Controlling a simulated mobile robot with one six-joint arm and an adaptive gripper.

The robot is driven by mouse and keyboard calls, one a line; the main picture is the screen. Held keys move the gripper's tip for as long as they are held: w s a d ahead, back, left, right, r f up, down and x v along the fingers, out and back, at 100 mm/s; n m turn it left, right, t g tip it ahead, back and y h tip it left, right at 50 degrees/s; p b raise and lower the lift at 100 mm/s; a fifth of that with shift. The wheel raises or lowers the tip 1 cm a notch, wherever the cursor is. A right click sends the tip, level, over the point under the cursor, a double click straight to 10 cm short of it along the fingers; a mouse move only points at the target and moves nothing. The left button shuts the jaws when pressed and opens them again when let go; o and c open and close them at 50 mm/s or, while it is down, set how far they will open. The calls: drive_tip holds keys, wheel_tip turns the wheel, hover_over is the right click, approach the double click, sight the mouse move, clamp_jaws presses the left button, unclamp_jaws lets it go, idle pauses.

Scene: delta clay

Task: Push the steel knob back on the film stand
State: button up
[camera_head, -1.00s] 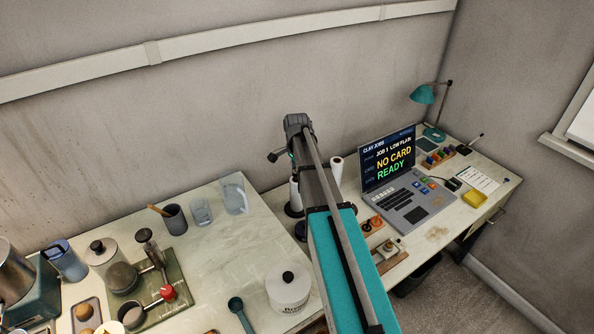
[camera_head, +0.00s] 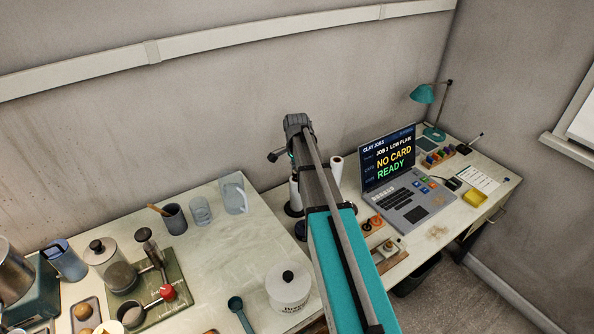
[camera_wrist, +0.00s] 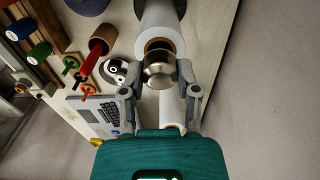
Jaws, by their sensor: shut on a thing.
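The steel knob (camera_wrist: 158,72) shows in the wrist view as a shiny round piece at the end of a white film roll (camera_wrist: 162,30). My gripper (camera_wrist: 160,92) has its two grey fingers on either side of the knob and is shut on it. The knob lies against the roll's brown core; I cannot tell whether a gap is left between them. In the head view my arm covers most of the film stand, and white rolls (camera_head: 337,168) show beside it. The knob and the fingertips are hidden there.
A laptop (camera_head: 405,200) reading "NO CARD" and "READY" stands right of my arm. A white lidded jar (camera_head: 288,290) stands close on the left. The wall is close behind.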

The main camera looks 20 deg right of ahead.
drive_tip(key=o, duration=1)
drive_tip(key=shift+o, duration=1.4)
drive_tip(key=shift+r, duration=0.1)
drive_tip(key=shift+r+p, duration=3.45)
drive_tip(key=shift+p, duration=0.05)
clamp_jaws()
